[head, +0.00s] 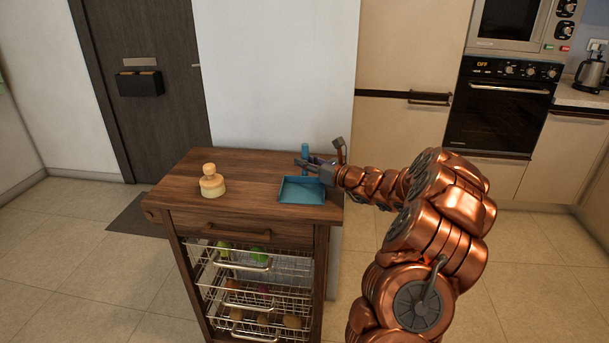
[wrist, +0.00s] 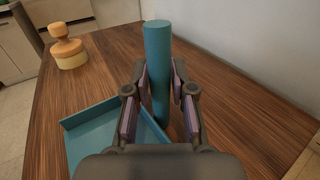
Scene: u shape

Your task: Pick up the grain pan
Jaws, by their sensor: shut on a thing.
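The grain pan (head: 301,190) is a blue-teal shallow tray with an upright round handle at its back. It is on the wooden top of the cart, near the right side. In the wrist view the pan (wrist: 112,139) lies at the lower left, and its handle (wrist: 158,60) stands between my fingers. My gripper (head: 304,163) reaches in from the right at handle height. In the wrist view my gripper (wrist: 160,95) has a finger on each side of the handle and is shut on it. My gripper's body hides part of the pan.
A wooden stamp-like object with a round knob (head: 211,181) stands on the left of the cart top (head: 250,170); it also shows in the wrist view (wrist: 68,48). Wire baskets (head: 255,290) with produce are below. A white wall (head: 275,70) rises behind the cart.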

